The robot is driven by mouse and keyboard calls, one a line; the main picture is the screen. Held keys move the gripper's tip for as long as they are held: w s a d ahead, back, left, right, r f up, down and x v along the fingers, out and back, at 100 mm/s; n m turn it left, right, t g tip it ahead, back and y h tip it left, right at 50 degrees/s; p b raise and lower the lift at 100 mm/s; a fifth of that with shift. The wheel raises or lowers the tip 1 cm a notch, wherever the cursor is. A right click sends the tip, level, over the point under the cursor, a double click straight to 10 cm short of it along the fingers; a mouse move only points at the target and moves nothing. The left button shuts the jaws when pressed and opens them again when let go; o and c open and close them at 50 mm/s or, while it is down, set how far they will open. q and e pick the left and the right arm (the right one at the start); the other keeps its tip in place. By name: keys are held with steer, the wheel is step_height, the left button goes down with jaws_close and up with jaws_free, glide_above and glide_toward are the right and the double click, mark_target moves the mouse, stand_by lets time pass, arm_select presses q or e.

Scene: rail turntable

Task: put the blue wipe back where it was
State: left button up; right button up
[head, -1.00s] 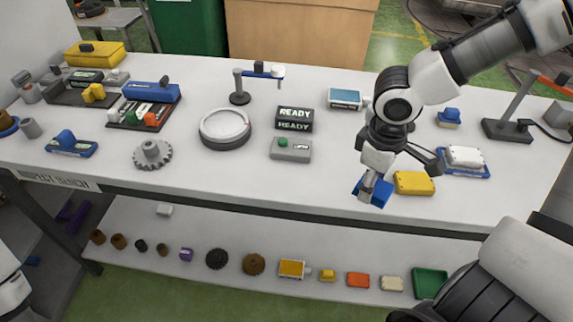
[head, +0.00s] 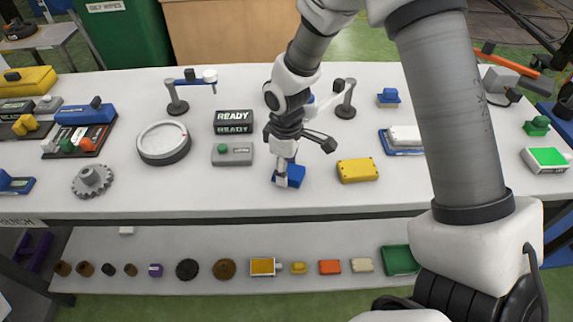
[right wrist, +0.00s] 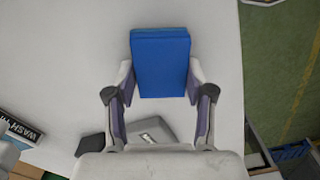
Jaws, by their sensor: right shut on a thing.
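The blue wipe (head: 293,178) is a small blue block, held in my right gripper (head: 283,172) over the front part of the white bench. In the right wrist view the wipe (right wrist: 160,62) sits between the two fingers of the right gripper (right wrist: 160,85), which press on its sides. In the head view the gripper partly covers it. I cannot tell whether its underside touches the bench. It is between the grey box with a green button (head: 232,155) and the yellow case (head: 358,170), apart from both. My left gripper is not in view.
Behind the gripper are a READY display (head: 233,122) and a small stand (head: 346,106). A round white dial (head: 163,142) is further left. A blue tray (head: 388,143) with a white block lies to the right. The bench's front edge is close; a lower shelf (head: 200,286) holds several small parts.

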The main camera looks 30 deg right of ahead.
steer(key=shift+w+a, duration=0.2)
steer(key=shift+c, duration=0.4)
steer(key=shift+s+a+r, duration=0.1)
steer(key=shift+s, duration=0.3)
steer(key=shift+d, duration=0.2)
steer(key=o, duration=0.9)
steer(key=shift+o, duration=1)
steer(key=shift+w+f, duration=0.25)
steer(key=shift+w, duration=0.05)
steer(key=shift+s+r, duration=0.15)
